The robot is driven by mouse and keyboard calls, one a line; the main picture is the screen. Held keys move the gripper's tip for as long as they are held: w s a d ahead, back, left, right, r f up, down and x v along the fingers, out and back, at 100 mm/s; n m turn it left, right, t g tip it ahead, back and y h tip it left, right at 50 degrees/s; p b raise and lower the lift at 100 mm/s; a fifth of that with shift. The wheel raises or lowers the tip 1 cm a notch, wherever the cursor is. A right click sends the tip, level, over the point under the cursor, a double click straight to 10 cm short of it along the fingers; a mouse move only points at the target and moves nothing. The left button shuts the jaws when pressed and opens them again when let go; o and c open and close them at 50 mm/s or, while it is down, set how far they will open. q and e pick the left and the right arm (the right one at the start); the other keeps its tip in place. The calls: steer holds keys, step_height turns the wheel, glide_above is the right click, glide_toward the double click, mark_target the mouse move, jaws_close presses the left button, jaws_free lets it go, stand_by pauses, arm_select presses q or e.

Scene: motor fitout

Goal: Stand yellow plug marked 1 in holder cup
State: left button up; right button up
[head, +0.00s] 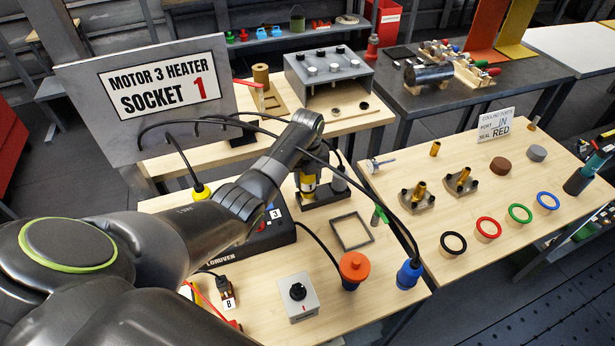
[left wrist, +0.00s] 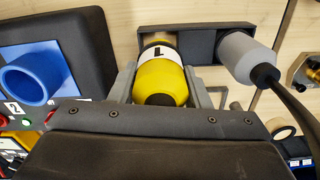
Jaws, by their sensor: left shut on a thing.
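The yellow plug marked 1 (left wrist: 160,82) is between the two fingers of my left gripper (left wrist: 159,90), with its white band and black "1" showing. It also shows in the head view (head: 308,185), roughly upright at the dark holder (head: 325,197). In the left wrist view its far end meets the left part of the holder (left wrist: 205,45); how deep it sits in the cup is hidden. My left gripper (head: 308,172) is shut on the plug, partly hidden by my arm. A grey plug (left wrist: 247,58) stands in the holder's other cup. My right gripper is out of view.
The black socket box (head: 255,240) stands left of the holder; its blue socket (left wrist: 30,78) shows close by. Another yellow plug (head: 200,191) is near my arm. An empty square frame (head: 351,231), orange-capped part (head: 354,268) and blue plug (head: 409,274) lie to the right. Black cables arch overhead.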

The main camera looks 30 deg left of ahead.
mark_target(308, 187)
arm_select(q)
steer(key=shift+r+p, duration=0.1)
steer(key=shift+p, duration=0.6)
stand_by(1.4)
steer(key=shift+f+b, duration=1.5)
steer(key=shift+f, duration=0.6)
steer(key=o, duration=1.1)
steer(key=shift+o, duration=0.2)
step_height(308, 187, up, 11)
steer(key=shift+r+b, duration=0.1)
steer(key=shift+b, duration=0.8)
step_height(308, 187, up, 4)
steer(key=shift+r, duration=0.1)
steer(key=shift+r+p, duration=0.45)
steer(key=shift+p, duration=0.5)
steer(key=shift+s+r+p, duration=0.1)
steer(key=shift+r+p, duration=0.5)
